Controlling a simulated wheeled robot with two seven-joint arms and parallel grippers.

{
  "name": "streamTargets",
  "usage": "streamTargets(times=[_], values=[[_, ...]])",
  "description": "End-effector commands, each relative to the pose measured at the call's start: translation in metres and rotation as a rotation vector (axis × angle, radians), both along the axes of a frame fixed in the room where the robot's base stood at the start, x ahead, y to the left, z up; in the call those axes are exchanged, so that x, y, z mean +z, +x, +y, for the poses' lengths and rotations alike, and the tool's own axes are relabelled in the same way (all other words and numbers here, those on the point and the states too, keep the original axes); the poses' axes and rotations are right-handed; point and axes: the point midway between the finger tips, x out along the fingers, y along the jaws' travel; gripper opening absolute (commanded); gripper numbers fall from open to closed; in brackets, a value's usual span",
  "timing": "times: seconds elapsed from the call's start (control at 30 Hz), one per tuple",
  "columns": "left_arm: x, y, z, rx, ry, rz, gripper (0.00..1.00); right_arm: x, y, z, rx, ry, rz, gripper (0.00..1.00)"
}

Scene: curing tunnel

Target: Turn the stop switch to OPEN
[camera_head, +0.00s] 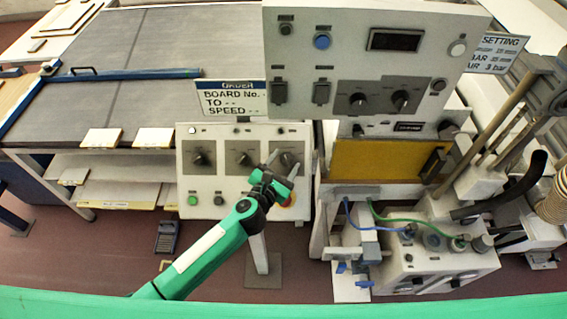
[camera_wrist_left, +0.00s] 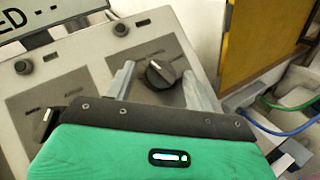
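My left gripper (camera_head: 285,162) is at the right part of the low control panel (camera_head: 215,178) in the head view. In the left wrist view the gripper (camera_wrist_left: 162,82) is open, with a black rotary knob (camera_wrist_left: 160,73) between its fingertips. A gap shows beside the knob; I cannot tell whether either finger touches it. This knob is the rightmost of three rotary switches; the others are the middle knob (camera_head: 243,158) and the left knob (camera_head: 200,158). The labels are too small to read, so I cannot tell which is the stop switch. My right gripper is out of view.
A red button (camera_head: 289,199) is partly hidden behind the gripper. A green button (camera_head: 193,200) sits at the panel's lower left. A taller control box (camera_head: 345,60) stands above, with a hanging sign (camera_head: 232,98) beside it. A yellow panel (camera_head: 375,160) and hoses are to the right.

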Motion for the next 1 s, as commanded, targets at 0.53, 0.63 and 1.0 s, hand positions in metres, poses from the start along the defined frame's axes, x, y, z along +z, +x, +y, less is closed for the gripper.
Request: streamTargets(times=[0.53, 0.63, 1.0], values=[[0.000, -0.024, 0.012, -0.001, 0.003, 0.000, 0.55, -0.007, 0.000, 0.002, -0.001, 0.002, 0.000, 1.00], [0.000, -0.042, 0.020, -0.002, 0.002, 0.001, 0.55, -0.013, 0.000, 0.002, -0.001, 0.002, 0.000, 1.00], [0.007, -0.106, 0.050, -0.001, 0.001, 0.001, 0.55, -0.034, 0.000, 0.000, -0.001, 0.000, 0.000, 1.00]])
